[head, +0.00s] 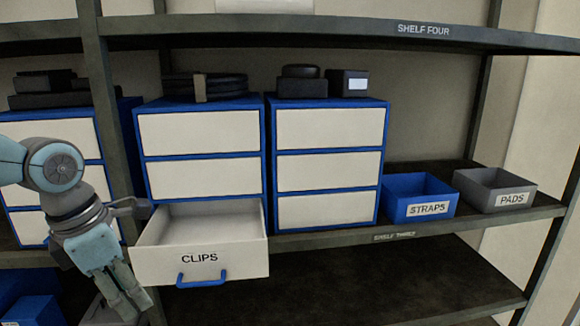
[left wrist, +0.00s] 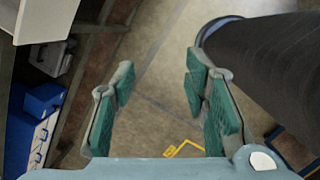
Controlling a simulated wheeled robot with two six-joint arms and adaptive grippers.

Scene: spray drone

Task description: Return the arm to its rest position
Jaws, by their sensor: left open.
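My left arm comes in from the left in the head view, with its gripper (head: 128,303) pointing down beside the pulled-out drawer labelled CLIPS (head: 200,258). The drawer is white with a blue handle (head: 201,279), and no contents show inside it. The gripper is to the left of the handle and appears apart from it. In the left wrist view the two green-padded fingers (left wrist: 160,90) are spread, with only floor between them. My right gripper is not in view.
The drawer belongs to a blue cabinet (head: 200,97) beside a second cabinet (head: 327,103) with shut drawers. A shelf upright (head: 108,120) stands close to my left arm. A blue STRAPS bin (head: 418,197) and grey PADS bin (head: 495,190) are on the right. Floor (left wrist: 150,125) lies below the gripper.

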